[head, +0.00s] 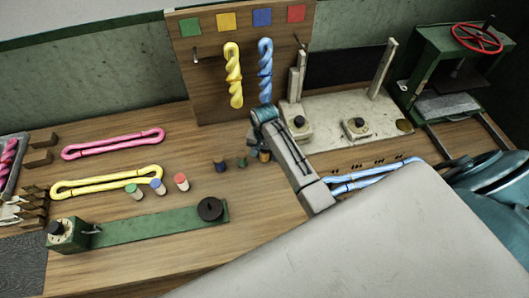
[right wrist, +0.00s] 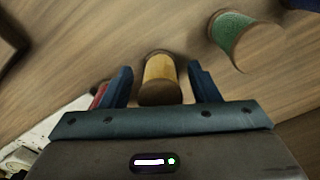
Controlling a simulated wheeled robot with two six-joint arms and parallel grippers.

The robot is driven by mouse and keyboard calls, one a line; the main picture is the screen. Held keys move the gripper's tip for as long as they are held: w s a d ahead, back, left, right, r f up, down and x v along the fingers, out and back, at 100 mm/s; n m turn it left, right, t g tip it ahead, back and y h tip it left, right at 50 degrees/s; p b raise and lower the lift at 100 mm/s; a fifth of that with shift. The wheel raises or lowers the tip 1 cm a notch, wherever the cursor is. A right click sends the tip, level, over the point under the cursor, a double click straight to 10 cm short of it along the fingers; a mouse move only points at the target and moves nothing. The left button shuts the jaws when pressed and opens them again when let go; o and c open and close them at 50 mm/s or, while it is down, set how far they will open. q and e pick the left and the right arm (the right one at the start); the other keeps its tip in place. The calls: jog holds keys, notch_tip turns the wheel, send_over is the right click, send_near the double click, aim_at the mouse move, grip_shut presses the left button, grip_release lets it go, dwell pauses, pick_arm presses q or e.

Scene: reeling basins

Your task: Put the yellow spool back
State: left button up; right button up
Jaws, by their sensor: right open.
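The yellow spool (right wrist: 160,72) stands on the wooden bench between the two open fingers of my right gripper (right wrist: 161,78), with a gap on either side. In the head view my right gripper (head: 258,143) is low over the bench, and the yellow spool (head: 264,157) shows only partly beside its fingers. A green spool (right wrist: 238,36) is just beyond the right finger; it also shows in the head view (head: 242,162). A dark blue spool (head: 219,164) stands to its left. My left gripper is out of view.
Three capped pieces, green (head: 134,191), blue (head: 158,187) and red (head: 181,182), stand beside a yellow skein (head: 100,181). A board (head: 210,75) with hanging skeins rises behind. A pale plate (head: 335,128) with knobs lies behind my right arm. Bare wood lies in front of the spools.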

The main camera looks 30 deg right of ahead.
notch_tip(320, 180, up, 7)
jog(key=b, duration=0.3)
jog(key=shift+w, duration=0.1)
notch_tip(320, 180, up, 5)
jog(key=shift+f+p, duration=0.15)
jog(key=shift+p, duration=0.95)
jog(key=shift+r+p, duration=0.3)
